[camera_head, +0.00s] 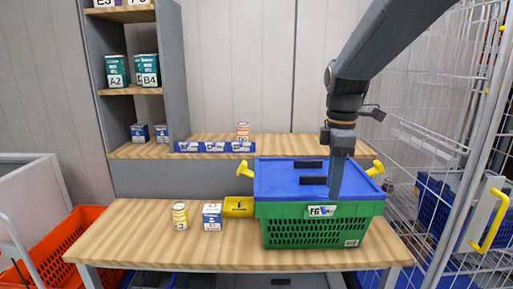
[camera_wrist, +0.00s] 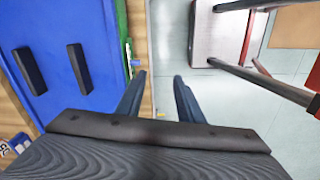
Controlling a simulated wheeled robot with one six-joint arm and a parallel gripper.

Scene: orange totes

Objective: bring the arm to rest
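My arm reaches in from the upper right of the head view and points down. My gripper (camera_head: 336,190) hangs over the right part of the blue lid (camera_head: 278,180) on the green crate (camera_head: 310,233). In the wrist view the two fingers of my gripper (camera_wrist: 158,92) stand apart with nothing between them. The blue lid with its two black bars (camera_wrist: 78,68) lies to the left of the fingers there. Floor shows between and beyond the fingers.
A wire cage (camera_head: 430,130) is close on the right. Orange totes (camera_head: 75,238) are at lower left.

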